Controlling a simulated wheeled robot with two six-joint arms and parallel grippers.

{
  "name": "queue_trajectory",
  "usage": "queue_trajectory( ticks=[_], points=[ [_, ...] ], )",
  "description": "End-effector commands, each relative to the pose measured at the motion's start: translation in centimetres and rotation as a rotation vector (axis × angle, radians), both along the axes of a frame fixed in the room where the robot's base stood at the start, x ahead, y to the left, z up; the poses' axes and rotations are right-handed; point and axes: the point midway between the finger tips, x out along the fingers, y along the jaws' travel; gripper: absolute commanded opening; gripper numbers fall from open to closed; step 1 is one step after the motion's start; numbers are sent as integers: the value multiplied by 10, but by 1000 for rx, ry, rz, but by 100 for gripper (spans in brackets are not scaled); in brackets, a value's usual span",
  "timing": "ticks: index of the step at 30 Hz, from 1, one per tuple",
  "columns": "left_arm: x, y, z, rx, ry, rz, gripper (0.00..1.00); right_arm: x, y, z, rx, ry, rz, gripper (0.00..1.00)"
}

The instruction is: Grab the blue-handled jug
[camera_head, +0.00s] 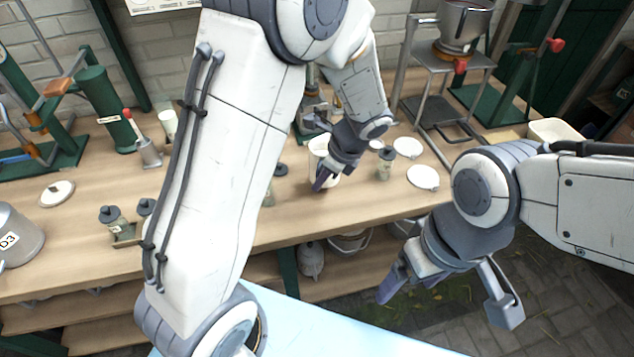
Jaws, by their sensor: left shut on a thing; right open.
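A pale jug-like vessel (317,146) stands at the middle of the wooden bench, partly hidden behind my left gripper. No blue handle can be made out on it from here. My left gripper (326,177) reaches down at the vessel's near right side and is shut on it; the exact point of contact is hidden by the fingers. My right gripper (447,298) is open and empty, in front of the bench's front edge at the right, with its fingers spread wide.
White lids (422,177) and a small jar (385,163) lie to the right of the vessel. Small jars (113,218) and a metal can (17,238) stand at the left. A metal stand with a pot (465,27) is at the back right. My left arm hides the bench's middle.

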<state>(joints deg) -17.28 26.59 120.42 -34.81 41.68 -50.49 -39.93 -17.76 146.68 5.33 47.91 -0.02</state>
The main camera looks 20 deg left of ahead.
Motion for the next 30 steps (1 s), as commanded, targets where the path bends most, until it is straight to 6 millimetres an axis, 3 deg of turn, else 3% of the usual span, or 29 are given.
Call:
queue_trajectory(
  ticks=[18,30],
  points=[
    [-34,-62,42,0,-4,-2,0,0,0,-4,0,0,0,85],
    [-46,-84,58,0,-3,0,0,0,0,-5,0,0,0,85]
  ],
)
